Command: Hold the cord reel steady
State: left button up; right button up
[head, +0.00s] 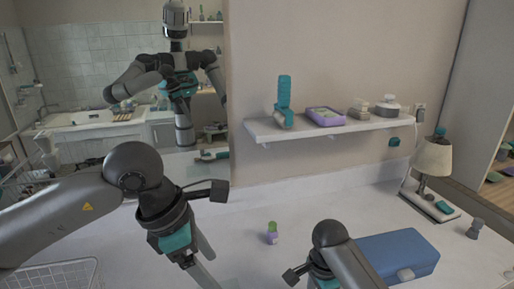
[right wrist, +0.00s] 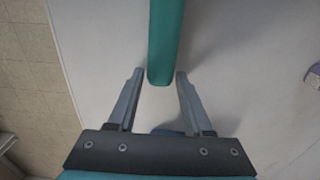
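I cannot pick out a cord reel with certainty in either view. A teal bar-shaped thing (right wrist: 166,40) comes in from the top of the right wrist view and ends between my right fingertips (right wrist: 159,72). A gap shows on both sides of it, so my right gripper looks open around its end without gripping. In the head view my right gripper is below the picture edge; only its arm shows. My left gripper (head: 208,266) hangs over the white counter at the lower left of centre, its fingers apart and nothing seen between them.
The white counter (head: 240,205) holds a small purple and green bottle (head: 271,234), a blue case (head: 402,253) and a lamp (head: 434,158). A wire basket (head: 60,275) is at lower left. The wall shelf (head: 330,129) carries a teal bottle (head: 284,95) and a purple tray (head: 325,117).

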jog(key=o, duration=0.3)
jog(key=shift+s+d+r, duration=0.1)
jog(key=shift+r, duration=5.9)
